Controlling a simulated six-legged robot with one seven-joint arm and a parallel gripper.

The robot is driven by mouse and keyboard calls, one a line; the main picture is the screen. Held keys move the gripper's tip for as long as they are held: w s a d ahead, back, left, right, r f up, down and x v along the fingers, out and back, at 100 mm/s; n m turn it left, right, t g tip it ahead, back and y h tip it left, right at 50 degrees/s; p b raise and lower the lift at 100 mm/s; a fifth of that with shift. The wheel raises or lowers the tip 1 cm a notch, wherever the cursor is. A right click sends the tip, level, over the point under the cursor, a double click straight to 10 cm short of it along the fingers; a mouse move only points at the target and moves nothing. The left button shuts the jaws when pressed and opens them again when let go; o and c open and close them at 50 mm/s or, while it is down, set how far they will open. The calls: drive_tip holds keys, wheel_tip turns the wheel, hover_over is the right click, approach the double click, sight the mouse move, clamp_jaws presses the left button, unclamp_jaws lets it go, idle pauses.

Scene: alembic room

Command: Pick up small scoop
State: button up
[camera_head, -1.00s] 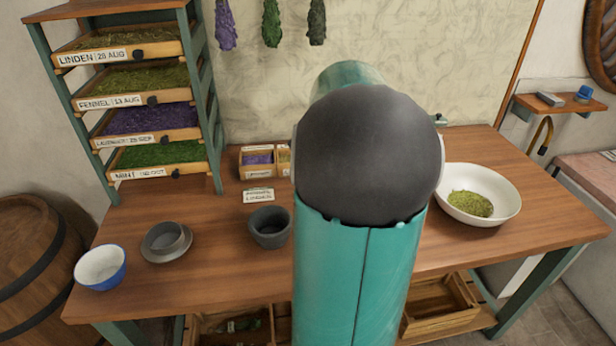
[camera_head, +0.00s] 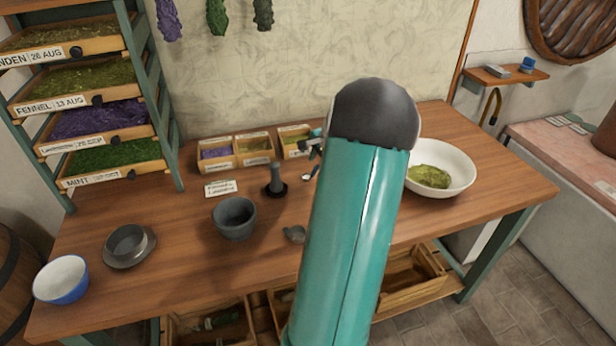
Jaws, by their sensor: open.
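My teal arm with its dark rounded joint covers the middle of the picture. Part of my gripper (camera_head: 311,145) shows to the left of that joint, above the back of the table; it is open and its tips are small and partly hidden. A small pale-tipped utensil (camera_head: 308,177) lies below it, perhaps the small scoop, with its handle side running behind my arm. A small grey piece (camera_head: 295,234) lies nearer the front, its right side hidden by my arm; I cannot tell which of the two is the scoop. No contact with either is visible.
A drying rack (camera_head: 152,105) stands left.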

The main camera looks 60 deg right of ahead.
sight(315, 171)
drive_tip(key=x, duration=0.5)
drive_tip(key=shift+s+f, duration=0.1)
drive_tip(key=shift+f, duration=0.1)
clamp_jaws()
